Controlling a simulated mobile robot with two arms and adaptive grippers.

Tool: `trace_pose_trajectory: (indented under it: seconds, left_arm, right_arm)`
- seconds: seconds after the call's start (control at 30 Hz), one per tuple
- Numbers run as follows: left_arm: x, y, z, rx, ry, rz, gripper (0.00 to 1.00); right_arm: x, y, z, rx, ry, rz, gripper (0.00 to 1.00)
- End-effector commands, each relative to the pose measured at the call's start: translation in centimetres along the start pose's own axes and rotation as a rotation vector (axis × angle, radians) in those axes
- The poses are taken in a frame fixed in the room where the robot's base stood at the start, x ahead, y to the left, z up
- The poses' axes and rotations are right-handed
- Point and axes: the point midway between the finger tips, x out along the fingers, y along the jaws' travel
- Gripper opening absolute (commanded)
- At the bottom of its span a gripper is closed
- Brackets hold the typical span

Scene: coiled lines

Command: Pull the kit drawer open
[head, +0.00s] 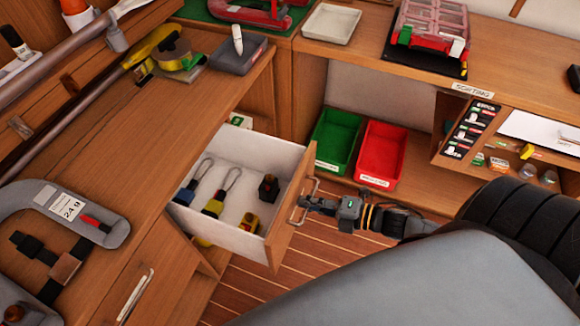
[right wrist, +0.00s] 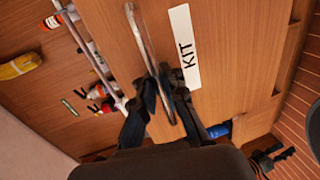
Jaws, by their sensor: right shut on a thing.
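The kit drawer (head: 235,172) stands pulled out from under the wooden bench in the head view. It has pale inner walls and a wooden front (head: 287,212). Inside lie yellow and dark items with loops (head: 215,204) and a dark block-shaped item (head: 268,188). My right gripper (head: 304,203) is at the metal handle (head: 308,188) on the drawer front and shut on it. In the right wrist view the fingers (right wrist: 163,95) close around the handle bar (right wrist: 142,40), beside a white KIT label (right wrist: 185,46). My left gripper is not in view.
A green bin (head: 337,138) and a red bin (head: 381,155) sit on a low shelf behind the drawer. The bench top (head: 165,115) holds tools and a grey box (head: 237,54). Open plank floor (head: 265,285) lies in front of the drawer.

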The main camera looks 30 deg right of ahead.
Motion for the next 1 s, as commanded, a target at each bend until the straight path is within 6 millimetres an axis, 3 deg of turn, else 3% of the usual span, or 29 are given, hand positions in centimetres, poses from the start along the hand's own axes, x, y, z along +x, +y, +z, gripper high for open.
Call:
trace_pose_trajectory:
  seconds: [0.2,0.4,0.63,1.0]
  left_arm:
    - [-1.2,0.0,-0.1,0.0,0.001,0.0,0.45]
    - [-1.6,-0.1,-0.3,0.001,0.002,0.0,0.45]
    - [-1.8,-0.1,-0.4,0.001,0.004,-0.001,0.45]
    - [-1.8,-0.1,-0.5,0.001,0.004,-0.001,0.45]
  right_arm:
    - [-4.1,-0.6,0.1,0.002,-0.002,0.0,0.0]
    - [-6.5,-1.1,0.1,0.0,-0.002,0.003,0.0]
    - [-7.7,-1.4,0.1,-0.001,-0.002,0.005,0.0]
    - [-7.7,-1.4,0.1,-0.002,-0.001,0.007,0.0]
